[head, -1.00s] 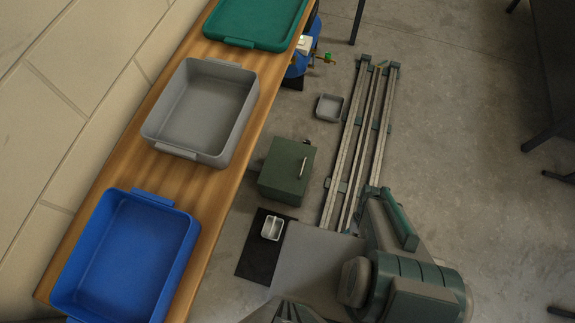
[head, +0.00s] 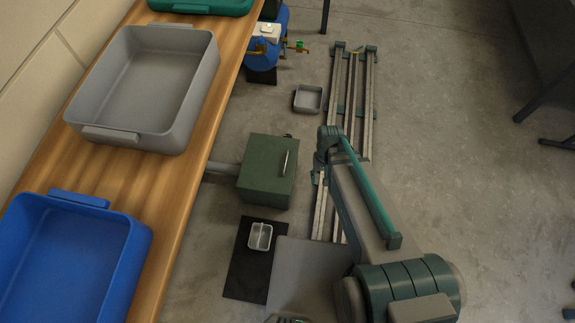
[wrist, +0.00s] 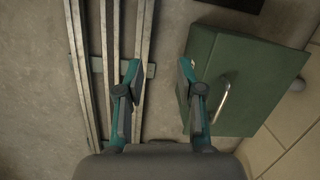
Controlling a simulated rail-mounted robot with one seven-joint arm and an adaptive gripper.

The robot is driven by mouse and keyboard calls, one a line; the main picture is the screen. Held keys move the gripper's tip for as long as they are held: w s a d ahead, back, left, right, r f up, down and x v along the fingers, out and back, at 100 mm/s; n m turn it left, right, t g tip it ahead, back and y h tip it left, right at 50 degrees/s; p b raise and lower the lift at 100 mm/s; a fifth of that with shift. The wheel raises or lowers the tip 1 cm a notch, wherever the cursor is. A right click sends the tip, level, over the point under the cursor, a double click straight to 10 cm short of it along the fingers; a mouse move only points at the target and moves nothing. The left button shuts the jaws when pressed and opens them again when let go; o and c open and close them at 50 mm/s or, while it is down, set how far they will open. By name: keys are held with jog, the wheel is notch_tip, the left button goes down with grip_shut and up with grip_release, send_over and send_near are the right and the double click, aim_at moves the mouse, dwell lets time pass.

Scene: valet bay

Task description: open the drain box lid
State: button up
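The drain box (head: 268,172) is a green box on the floor. Its lid is shut and carries a silver bar handle (head: 285,162) on top. In the wrist view the green box (wrist: 250,75) stands at the right, with the handle (wrist: 221,102) on its face. My gripper (wrist: 158,68) is open and empty, its fingers spread wide apart. The right finger overlaps the left edge of the box in that view; I cannot tell whether it touches. The handle lies just right of that finger, outside the gap. In the head view the fingers are not clearly visible.
Rails (head: 353,110) run along the floor right of the box. A small grey tray (head: 308,98) lies beyond it. A small white container (head: 260,236) sits on a black mat (head: 240,275). A wooden bench (head: 180,200) with grey and blue bins stands left.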

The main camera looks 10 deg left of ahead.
jog(key=w+a+t+b, duration=0.1)
jog(key=w+a+b, duration=0.3)
jog(key=w+a, duration=0.2)
jog(key=m+t+y+b, duration=0.1)
jog(key=m+y+b, duration=0.1)
send_near(287, 159)
jog(key=f, duration=0.2)
jog(key=a+f+b, duration=0.1)
jog(key=f, duration=0.2)
jog(key=f+b, duration=0.1)
jog(key=f, duration=0.2)
jog(key=shift+s+a, duration=0.1)
jog(key=shift+a, duration=0.2)
grip_shut()
